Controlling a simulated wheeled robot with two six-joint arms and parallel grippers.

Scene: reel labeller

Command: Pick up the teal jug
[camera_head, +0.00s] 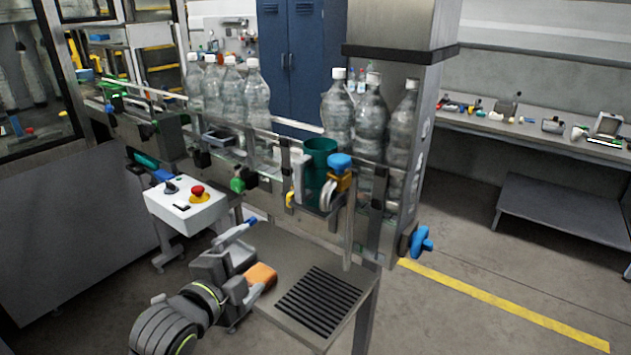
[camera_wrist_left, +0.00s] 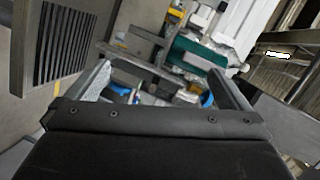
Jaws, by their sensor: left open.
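The teal jug (camera_head: 318,150) stands at the front of the bottling line in the head view, held beside the rail. A blue knob and pale fittings partly cover its right side. It also shows in the left wrist view as a teal body (camera_wrist_left: 196,56) beyond the fingers, tilted in the picture. My left gripper (camera_head: 256,248) is open, low and to the left of the jug, above the steel side table and apart from the jug. Its two spread fingers show in the left wrist view (camera_wrist_left: 165,82). My right gripper is not in view.
An orange block (camera_head: 260,275) lies on the steel table beside the gripper. A slotted drain grate (camera_head: 318,302) is to its right. A white control box with a red button (camera_head: 197,191) stands left. Clear bottles (camera_head: 256,98) line the conveyor behind the rail.

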